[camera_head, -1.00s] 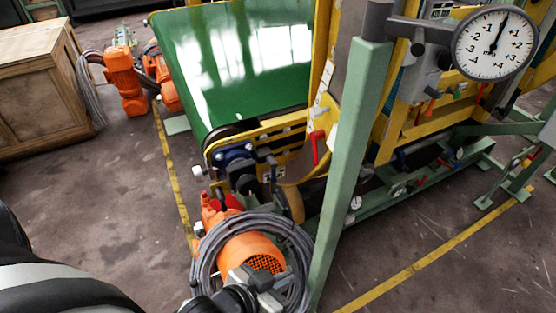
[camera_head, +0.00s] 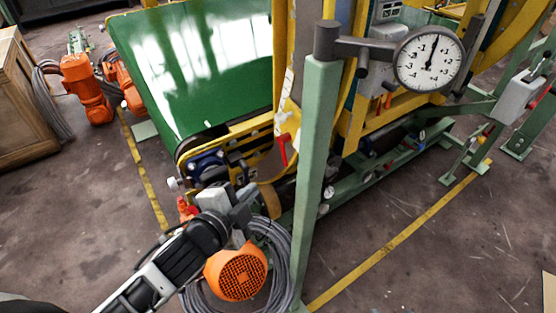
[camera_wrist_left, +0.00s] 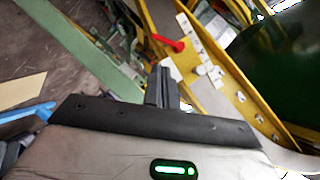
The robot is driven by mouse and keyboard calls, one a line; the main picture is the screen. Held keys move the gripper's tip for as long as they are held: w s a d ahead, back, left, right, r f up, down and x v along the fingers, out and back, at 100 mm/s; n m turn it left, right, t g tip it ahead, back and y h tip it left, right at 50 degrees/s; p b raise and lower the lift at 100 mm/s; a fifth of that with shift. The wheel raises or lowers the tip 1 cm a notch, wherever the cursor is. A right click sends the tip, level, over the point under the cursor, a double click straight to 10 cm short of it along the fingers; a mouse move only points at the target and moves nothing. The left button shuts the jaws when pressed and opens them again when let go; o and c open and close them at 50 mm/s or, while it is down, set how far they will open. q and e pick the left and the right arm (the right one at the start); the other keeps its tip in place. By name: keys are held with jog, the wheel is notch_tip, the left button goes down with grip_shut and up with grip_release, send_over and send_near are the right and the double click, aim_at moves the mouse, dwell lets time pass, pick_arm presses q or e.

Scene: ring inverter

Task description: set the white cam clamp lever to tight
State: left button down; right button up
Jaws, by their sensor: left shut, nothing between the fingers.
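I cannot make out a white cam clamp lever with certainty. A small white knob (camera_head: 173,183) sticks out at the lower left corner of the yellow conveyor frame in the head view. A red lever (camera_head: 284,150) sits on a pale plate on the yellow frame; it also shows in the wrist view (camera_wrist_left: 167,43). My left gripper (camera_head: 250,198) is shut and empty, in front of the conveyor's lower end, above the orange motor; its closed fingers show in the wrist view (camera_wrist_left: 163,88). They look apart from the red lever. My right gripper is not in view.
A green post (camera_head: 312,170) carrying a dial gauge (camera_head: 429,59) stands right of my left gripper. An orange motor (camera_head: 236,273) with coiled grey cable lies below. The green belt (camera_head: 205,65) is behind. A wooden crate (camera_head: 25,110) stands at left. Floor at right is partly clear.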

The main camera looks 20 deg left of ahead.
aim_at(284, 161)
pick_arm(q)
jog(key=x, duration=1.4)
